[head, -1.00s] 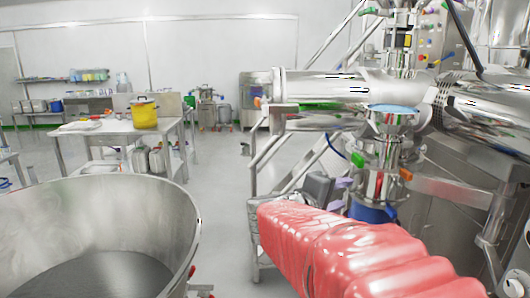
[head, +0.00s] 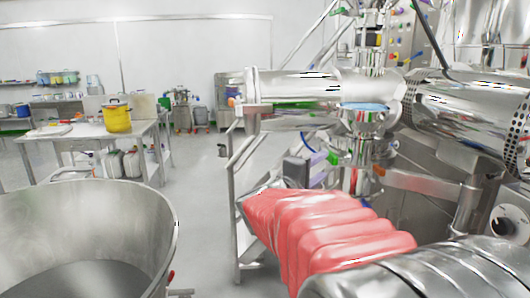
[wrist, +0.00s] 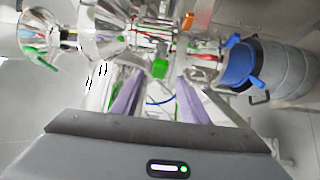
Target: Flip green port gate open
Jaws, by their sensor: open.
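In the wrist view a small green block-like handle (wrist: 160,68) sits on the steel pipework, beyond my gripper and near the line between its fingers. A second green handle (wrist: 36,51) is at the far left, on a steel fitting. I cannot tell which is the port gate. In the head view a small green part (head: 338,157) shows on the fittings below the blue-topped steel funnel (head: 364,107). My gripper (wrist: 157,80) has two purple fingers, spread apart with no object held between them. In the head view my gripper (head: 318,172) is partly hidden behind my red-sleeved arm.
Large horizontal steel pipes (head: 300,86) cross above my gripper. A blue fitting (wrist: 240,66) joins a grey drum (wrist: 286,72) on the right of the wrist view. A big steel bowl (head: 165,215) stands at left. A table (head: 85,134) holds a yellow pot. Open floor lies between.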

